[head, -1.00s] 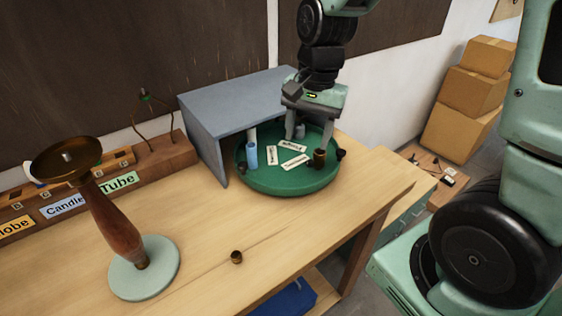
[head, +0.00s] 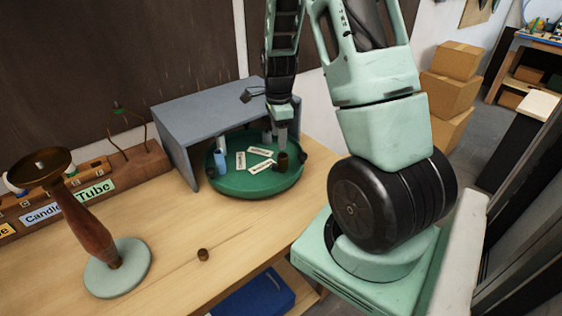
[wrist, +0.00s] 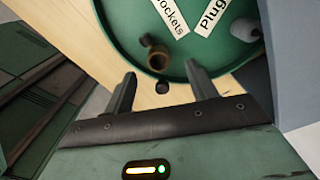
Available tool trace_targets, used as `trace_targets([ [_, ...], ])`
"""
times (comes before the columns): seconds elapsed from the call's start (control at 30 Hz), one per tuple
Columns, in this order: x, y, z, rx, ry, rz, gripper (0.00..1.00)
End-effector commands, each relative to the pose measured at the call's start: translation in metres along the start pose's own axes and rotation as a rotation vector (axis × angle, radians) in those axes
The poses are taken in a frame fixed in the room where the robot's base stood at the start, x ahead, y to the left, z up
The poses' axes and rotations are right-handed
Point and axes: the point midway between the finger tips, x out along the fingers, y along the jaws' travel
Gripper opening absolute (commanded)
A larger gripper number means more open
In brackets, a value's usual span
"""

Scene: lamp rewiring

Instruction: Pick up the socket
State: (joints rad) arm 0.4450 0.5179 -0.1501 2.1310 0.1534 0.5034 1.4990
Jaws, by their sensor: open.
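A dark brass socket (head: 282,161) stands upright on the right part of the round green tray (head: 250,190). In the wrist view the socket (wrist: 158,60) shows its open round mouth, near the tray's rim and beside a card reading "Sockets". My gripper (head: 276,136) points down over the back right of the tray. In the wrist view its two fingers (wrist: 161,72) are spread apart with nothing between them, and the socket appears just beyond the fingertips, roughly centred. The gap in height between fingertips and socket is hard to tell.
White label cards (head: 261,153) and a light blue tube (head: 219,160) are in the tray. A grey shelter (head: 215,112) stands close behind and left of it. A small brass cup (head: 203,255) and a lamp stand (head: 93,230) stand on the table.

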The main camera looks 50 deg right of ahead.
Motion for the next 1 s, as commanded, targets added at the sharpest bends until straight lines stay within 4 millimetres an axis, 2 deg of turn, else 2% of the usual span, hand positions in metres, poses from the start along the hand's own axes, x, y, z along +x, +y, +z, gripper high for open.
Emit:
trace_targets([
  [0.1,0.022,0.001,-0.001,0.001,0.0,0.005,0.57],
  [0.23,0.041,0.001,0.0,0.0,0.0,0.004,0.57],
  [0.57,0.061,0.003,-0.004,0.0,0.0,0.003,0.57],
  [0.8,0.09,0.006,-0.011,-0.001,0.0,0.003,0.57],
  [1.0,0.103,0.005,-0.01,-0.002,-0.001,0.0,0.57],
])
